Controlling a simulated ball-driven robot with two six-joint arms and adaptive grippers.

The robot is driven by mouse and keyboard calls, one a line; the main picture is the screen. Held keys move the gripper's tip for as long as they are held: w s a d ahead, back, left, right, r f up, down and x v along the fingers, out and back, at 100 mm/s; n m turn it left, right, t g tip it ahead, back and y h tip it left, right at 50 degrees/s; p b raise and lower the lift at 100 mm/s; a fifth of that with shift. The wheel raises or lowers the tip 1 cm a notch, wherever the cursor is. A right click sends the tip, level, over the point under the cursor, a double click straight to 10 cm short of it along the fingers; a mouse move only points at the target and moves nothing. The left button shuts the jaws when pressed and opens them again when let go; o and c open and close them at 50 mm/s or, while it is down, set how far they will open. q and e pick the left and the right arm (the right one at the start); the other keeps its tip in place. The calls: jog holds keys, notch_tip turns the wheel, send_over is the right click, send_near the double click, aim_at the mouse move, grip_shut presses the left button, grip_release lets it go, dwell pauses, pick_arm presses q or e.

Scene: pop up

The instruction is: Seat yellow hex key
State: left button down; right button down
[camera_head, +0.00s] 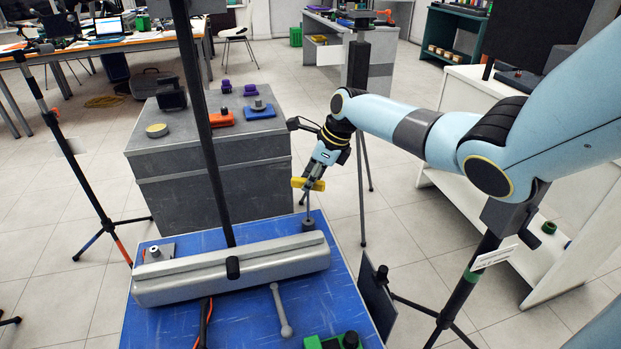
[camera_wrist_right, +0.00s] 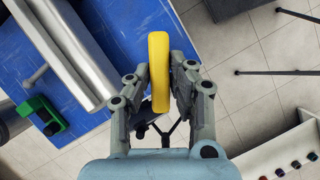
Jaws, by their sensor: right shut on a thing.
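The yellow hex key (camera_head: 299,183) has a yellow bar handle, with a thin grey shaft running down from it in the head view. My right gripper (camera_head: 314,177) is shut on the handle. The handle also shows between the two fingers in the right wrist view (camera_wrist_right: 159,62). The shaft stands about upright over a small dark round piece (camera_head: 308,223) near the far right corner of the blue tabletop. The shaft's lower end meets this piece in the picture; I cannot tell whether it is inside it. My left gripper is not in view.
A long grey bar-shaped body (camera_head: 235,273) lies across the blue tabletop (camera_head: 335,300). A grey rod with a ball end (camera_head: 281,312) and a green part (camera_head: 330,343) are nearer. A dark stand pole crosses the view. A grey cabinet (camera_head: 215,160) stands behind.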

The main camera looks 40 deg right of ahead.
jog(key=shift+f, duration=0.4)
jog(key=shift+f+b, duration=1.05)
jog(key=shift+f, duration=0.65)
jog(key=c, duration=1.1)
grip_release()
jog(key=v, duration=1.2)
